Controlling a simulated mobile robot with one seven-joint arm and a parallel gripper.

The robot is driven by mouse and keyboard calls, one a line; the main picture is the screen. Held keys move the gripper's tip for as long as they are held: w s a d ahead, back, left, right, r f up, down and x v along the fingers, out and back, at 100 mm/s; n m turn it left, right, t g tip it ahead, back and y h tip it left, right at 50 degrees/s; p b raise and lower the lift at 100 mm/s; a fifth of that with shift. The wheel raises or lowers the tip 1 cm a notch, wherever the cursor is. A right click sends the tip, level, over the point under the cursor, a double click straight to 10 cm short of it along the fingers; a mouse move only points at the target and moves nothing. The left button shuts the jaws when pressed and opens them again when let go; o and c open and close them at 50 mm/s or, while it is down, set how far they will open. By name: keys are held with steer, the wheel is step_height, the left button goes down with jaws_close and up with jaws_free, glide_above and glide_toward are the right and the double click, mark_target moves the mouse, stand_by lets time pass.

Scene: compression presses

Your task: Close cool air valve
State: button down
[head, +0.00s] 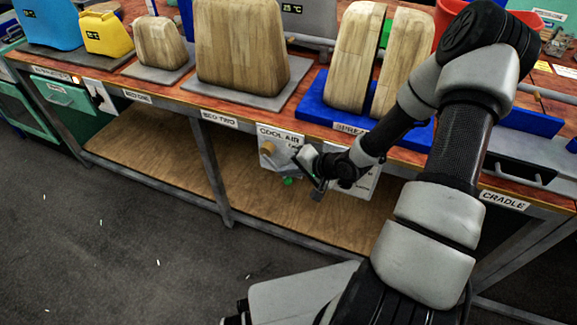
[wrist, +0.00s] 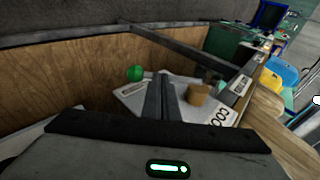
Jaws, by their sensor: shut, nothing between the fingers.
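The white COOL AIR panel (head: 275,136) hangs under the front edge of the bench, left of my gripper (head: 312,168). A tan round knob (head: 267,148) sits on its face, and a green ball-like part (head: 288,181) shows at its lower edge. In the wrist view, my gripper's fingers (wrist: 160,92) are together and empty in front of the panel (wrist: 135,98). The tan knob (wrist: 198,95) is just right of the fingertips, and the green ball (wrist: 135,73) is beyond them to the left. I cannot tell whether the fingers touch anything.
A second white panel (head: 362,187) hangs partly behind my gripper. Wooden forms, including one at BED TWO (head: 235,45), stand on the bench above.

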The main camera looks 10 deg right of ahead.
mark_target(284, 180)
steer(key=f+y, duration=0.1)
steer(key=f+t+y+b, duration=0.1)
steer(key=a+f+t, duration=0.1)
steer(key=shift+w+m+y, duration=0.3)
steer(key=shift+w+y, duration=0.1)
steer(key=shift+w+a+f+t+b, duration=0.15)
steer(key=shift+w+a+f+b, duration=0.3)
steer(key=shift+a, duration=0.1)
steer(key=shift+w+a+f+t+b, duration=0.15)
steer(key=shift+w+a+f+b, duration=0.25)
steer(key=shift+a, duration=0.3)
steer(key=shift+s, duration=0.1)
